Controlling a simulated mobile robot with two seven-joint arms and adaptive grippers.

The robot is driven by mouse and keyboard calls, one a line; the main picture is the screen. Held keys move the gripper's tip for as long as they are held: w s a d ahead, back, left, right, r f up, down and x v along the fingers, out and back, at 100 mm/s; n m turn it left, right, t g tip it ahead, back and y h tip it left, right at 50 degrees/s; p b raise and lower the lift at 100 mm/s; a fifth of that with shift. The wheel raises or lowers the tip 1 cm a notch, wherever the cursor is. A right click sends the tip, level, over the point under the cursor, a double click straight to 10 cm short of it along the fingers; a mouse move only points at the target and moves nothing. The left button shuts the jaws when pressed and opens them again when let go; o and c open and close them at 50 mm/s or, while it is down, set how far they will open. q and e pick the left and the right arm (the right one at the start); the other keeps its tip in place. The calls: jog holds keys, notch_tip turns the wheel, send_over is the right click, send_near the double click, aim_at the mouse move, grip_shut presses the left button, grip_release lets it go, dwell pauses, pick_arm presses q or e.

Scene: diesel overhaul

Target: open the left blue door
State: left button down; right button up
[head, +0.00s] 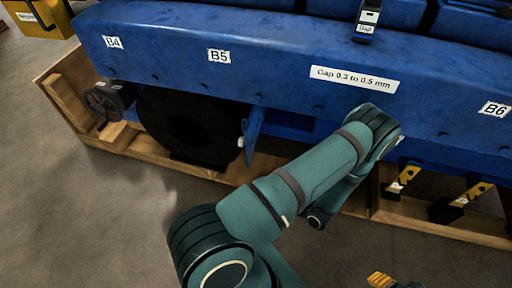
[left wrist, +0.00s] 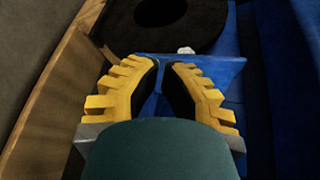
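The left blue door (head: 254,136) stands swung out below the blue bench, seen nearly edge-on in the head view. Its small pale knob (head: 241,142) is on the left side. In the left wrist view the blue door panel (left wrist: 232,86) lies in front of my left gripper (left wrist: 163,68), with the pale knob (left wrist: 186,50) just past the fingertips. The gripper's yellow-and-black fingers are a little apart, with blue between them and nothing held. Whether they touch the door I cannot tell. In the head view my arm hides this gripper. My right gripper (head: 381,281) shows only partly at the bottom edge.
A large black round part (head: 190,125) sits in the opening left of the door; it also shows in the wrist view (left wrist: 208,22). A wooden base (head: 140,147) runs below the blue bench (head: 270,62). Yellow-and-black parts (head: 403,178) stand at the right. Grey floor lies in front.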

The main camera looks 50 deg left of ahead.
pick_arm(q)
jog(key=w+r+t+y, duration=0.3)
jog(key=w+t, duration=0.2)
jog(key=w, duration=0.1)
send_near(250, 143)
jog(key=w+a, duration=0.3)
jog(key=a, duration=0.1)
jog(key=shift+s+a+f+m+b, duration=0.1)
jog(key=shift+s+a+m+b, duration=0.3)
jog(key=shift+s+a+b, duration=0.25)
jog(key=shift+s+a, duration=0.45)
jog(key=shift+a, duration=0.05)
jog(key=s+a+p, duration=0.1)
jog(key=s+a, duration=0.2)
jog(key=shift+a, duration=0.15)
